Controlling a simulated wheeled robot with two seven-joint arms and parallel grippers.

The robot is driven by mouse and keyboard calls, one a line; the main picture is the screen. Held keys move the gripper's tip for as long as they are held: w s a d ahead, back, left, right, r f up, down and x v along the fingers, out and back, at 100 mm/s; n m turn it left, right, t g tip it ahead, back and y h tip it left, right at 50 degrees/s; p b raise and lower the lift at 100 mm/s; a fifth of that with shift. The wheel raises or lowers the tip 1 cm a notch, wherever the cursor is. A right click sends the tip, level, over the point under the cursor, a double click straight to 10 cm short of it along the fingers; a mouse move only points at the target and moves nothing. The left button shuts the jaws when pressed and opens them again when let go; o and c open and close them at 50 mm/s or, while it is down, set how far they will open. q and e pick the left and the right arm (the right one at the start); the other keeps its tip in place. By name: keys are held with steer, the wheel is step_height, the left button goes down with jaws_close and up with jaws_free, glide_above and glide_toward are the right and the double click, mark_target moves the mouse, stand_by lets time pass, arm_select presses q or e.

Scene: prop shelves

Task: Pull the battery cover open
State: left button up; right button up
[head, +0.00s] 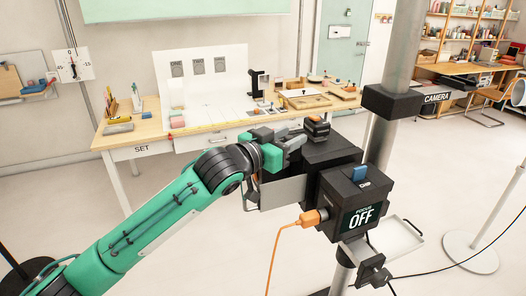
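A black camera body (330,151) stands on a grey post right of centre. On its near side is a black box (340,192) with a "FOCUS OFF" label, a blue piece on top and an orange plug in its left side. A flat grey panel (283,193) juts out at the left of the camera; it may be the battery cover, but its hinge is hidden. My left gripper (291,147) is at the camera's left side, above the panel. Its fingertips are partly hidden against the dark body, so contact and opening are unclear. My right gripper is out of view.
An orange cable (272,258) hangs from the plug. A small grey tray (388,240) sticks out low on the right. A thick grey pole (397,50) rises behind. A wooden set table (135,132) stands at the back left.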

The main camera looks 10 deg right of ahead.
arm_select(q)
steer(key=b+v, duration=0.3)
steer(key=v, duration=0.8)
steer(key=shift+s+a, duration=0.2)
steer(key=shift+a, duration=0.15)
